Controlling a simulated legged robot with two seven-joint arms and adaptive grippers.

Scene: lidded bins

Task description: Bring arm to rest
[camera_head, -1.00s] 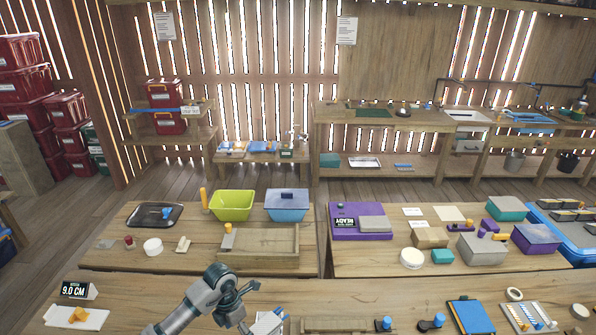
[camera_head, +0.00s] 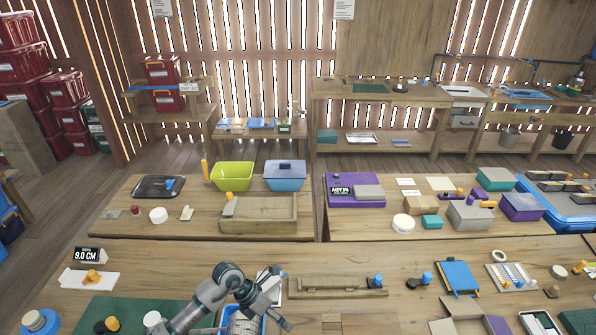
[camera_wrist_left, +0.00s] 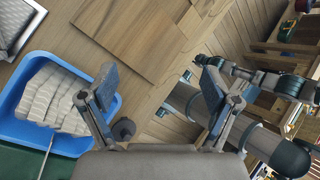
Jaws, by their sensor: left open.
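My left gripper (camera_head: 277,298) is open and empty above the front bench, with its fingers spread toward the right. Its two pads show wide apart in the left wrist view (camera_wrist_left: 160,86), with nothing between them. A blue bin (camera_head: 224,320) sits just below and beside it, partly hidden by my arm. In the left wrist view the bin (camera_wrist_left: 20,150) is at the left, holding pale ribbed pieces. A grey jointed arm, which looks like my right one, shows at the right of that view with its gripper (camera_wrist_left: 285,82); its jaws are too unclear to judge.
The front bench (camera_head: 345,250) also carries a wooden tray (camera_head: 335,284), a blue book-like item (camera_head: 458,278) and a 9.0 CM sign (camera_head: 89,254). Behind it are a lime bin (camera_head: 232,174), a lidded blue bin (camera_head: 284,178) and a purple bin (camera_head: 521,207). Floor shows between benches.

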